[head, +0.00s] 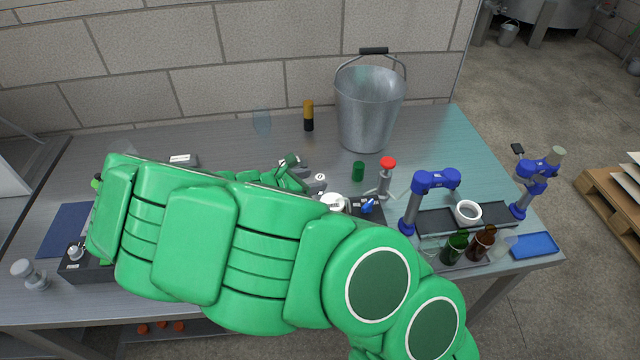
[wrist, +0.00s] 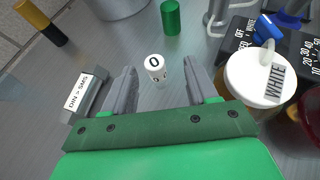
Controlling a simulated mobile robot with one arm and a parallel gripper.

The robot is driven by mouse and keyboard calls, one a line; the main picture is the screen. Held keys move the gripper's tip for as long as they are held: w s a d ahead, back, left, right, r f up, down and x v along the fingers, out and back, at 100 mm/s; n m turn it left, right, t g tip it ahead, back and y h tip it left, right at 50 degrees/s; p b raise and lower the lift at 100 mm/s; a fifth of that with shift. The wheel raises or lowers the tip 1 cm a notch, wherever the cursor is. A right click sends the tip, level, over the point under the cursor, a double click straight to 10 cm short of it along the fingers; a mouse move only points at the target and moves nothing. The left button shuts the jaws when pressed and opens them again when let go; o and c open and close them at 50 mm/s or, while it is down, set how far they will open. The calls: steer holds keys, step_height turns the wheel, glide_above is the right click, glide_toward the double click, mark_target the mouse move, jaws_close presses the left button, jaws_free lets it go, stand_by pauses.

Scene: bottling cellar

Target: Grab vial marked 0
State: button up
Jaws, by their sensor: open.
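The vial marked 0 (wrist: 155,68) is a small white cylinder standing upright on the metal bench, with a black 0 on its top and another mark on its side. In the wrist view my gripper (wrist: 159,68) is open, with one grey finger on each side of the vial. Gaps show between the vial and both fingers. In the head view my gripper (head: 304,170) is partly hidden behind my green arm, and I cannot clearly make out the vial there.
A jar with a lid labelled WHITE (wrist: 262,76) stands close to the right finger. A labelled grey block (wrist: 89,96) lies by the left finger. A green cylinder (wrist: 171,17) stands beyond the vial. A metal bucket (head: 369,112) and a yellow-black cylinder (head: 308,115) stand farther back.

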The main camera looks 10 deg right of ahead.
mark_target(317, 179)
steer(key=shift+x, duration=0.85)
steer(key=shift+w+d+f, duration=0.8)
steer(key=shift+w+f, duration=0.05)
steer(key=shift+w, duration=0.05)
steer(key=shift+x, duration=1.15)
jaws_close()
